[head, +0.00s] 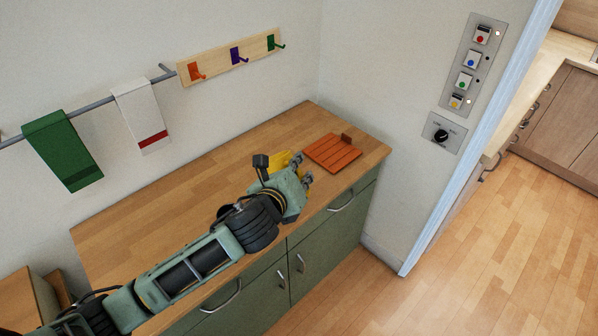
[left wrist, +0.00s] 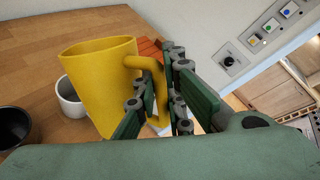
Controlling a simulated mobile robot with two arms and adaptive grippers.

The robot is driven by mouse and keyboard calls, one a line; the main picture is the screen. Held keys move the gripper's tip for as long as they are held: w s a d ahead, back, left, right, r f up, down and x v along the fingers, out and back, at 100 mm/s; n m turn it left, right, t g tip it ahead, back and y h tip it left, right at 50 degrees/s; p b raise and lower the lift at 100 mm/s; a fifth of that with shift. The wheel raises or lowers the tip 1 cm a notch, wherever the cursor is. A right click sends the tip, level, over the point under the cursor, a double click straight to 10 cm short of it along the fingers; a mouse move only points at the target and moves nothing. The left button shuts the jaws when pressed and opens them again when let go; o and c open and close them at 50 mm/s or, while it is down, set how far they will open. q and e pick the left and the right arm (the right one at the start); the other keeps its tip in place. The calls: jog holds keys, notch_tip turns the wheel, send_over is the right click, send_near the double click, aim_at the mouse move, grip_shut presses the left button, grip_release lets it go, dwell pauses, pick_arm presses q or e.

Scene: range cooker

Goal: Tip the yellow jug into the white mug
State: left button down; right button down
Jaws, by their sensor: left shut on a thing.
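The yellow jug (left wrist: 100,80) is large in the left wrist view, standing close to upright with a slight lean. My left gripper (left wrist: 166,100) is shut on its handle at the jug's right side. In the head view the jug (head: 277,160) is mostly hidden behind my left gripper (head: 306,178). The white mug (left wrist: 71,97) is just behind and left of the jug in the left wrist view, partly covered by it. The mug is hidden in the head view. My right gripper is out of view.
A black bowl-like vessel (left wrist: 12,127) is at the left edge of the wrist view. An orange slatted board (head: 333,152) lies near the right end of the wooden counter (head: 160,210). Towels and a hook rack (head: 232,58) are on the wall. The counter's left part is clear.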

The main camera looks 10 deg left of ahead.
aim_at(287, 161)
pick_arm(q)
jog(key=shift+w+a+r, duration=0.15)
jog(key=shift+a+r, duration=0.05)
jog(key=shift+r, duration=0.1)
dwell(0.9)
jog(key=shift+w+a+r+n+g+h, duration=0.15)
jog(key=shift+w+a+n+g+h, duration=0.2)
jog(key=shift+n+g, duration=0.2)
jog(key=shift+s, duration=0.1)
jog(key=shift+a+r, duration=0.1)
jog(key=shift+a, duration=0.05)
dwell(0.8)
jog(key=shift+w+a+n+g, duration=0.25)
jog(key=shift+w+a+n, duration=0.1)
jog(key=shift+n, duration=0.1)
jog(key=shift+h, duration=0.25)
jog(key=shift+w, duration=0.1)
dwell(0.8)
jog(key=shift+w+a+n+g+h, duration=0.3)
jog(key=shift+w+a+n+h, duration=0.1)
jog(key=shift+a, duration=0.1)
dwell(1.4)
